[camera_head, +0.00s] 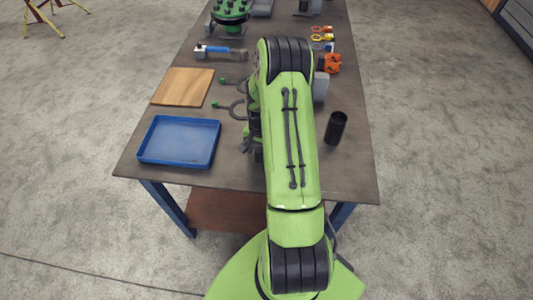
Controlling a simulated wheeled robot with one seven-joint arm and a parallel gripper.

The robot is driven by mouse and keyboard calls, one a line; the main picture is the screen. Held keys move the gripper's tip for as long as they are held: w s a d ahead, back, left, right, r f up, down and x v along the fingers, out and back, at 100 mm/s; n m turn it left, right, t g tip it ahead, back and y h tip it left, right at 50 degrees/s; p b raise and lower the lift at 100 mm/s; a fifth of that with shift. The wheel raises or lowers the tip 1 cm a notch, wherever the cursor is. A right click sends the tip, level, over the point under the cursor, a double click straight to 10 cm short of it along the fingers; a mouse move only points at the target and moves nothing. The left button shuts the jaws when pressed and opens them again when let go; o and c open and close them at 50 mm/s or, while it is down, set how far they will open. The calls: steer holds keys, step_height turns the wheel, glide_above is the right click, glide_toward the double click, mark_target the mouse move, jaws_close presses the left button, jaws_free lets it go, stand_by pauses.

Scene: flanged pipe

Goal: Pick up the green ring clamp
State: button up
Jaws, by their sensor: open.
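Two dark curved pieces with green knobs lie on the table left of my arm. The nearer one, a ring clamp (236,103), has its green knob at its left end. The farther one (236,81) has a similar green knob, and its right side is hidden by my arm. I cannot tell whether they are two clamps or parts of one. My gripper (258,153) shows only as a dark piece at the arm's left edge, right of and nearer than the ring. It is open; its fingertips are mostly hidden, and no held object shows.
A blue tray (180,161) and a wooden board (183,87) lie at left. A blue-handled tool (221,53) and a flange with green bolts (231,11) are farther back. A black cup (336,127) and an orange part (331,64) stand at right. The table's front right is clear.

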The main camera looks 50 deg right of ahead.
jaws_close()
steer(key=shift+r, duration=0.1)
stand_by(0.3)
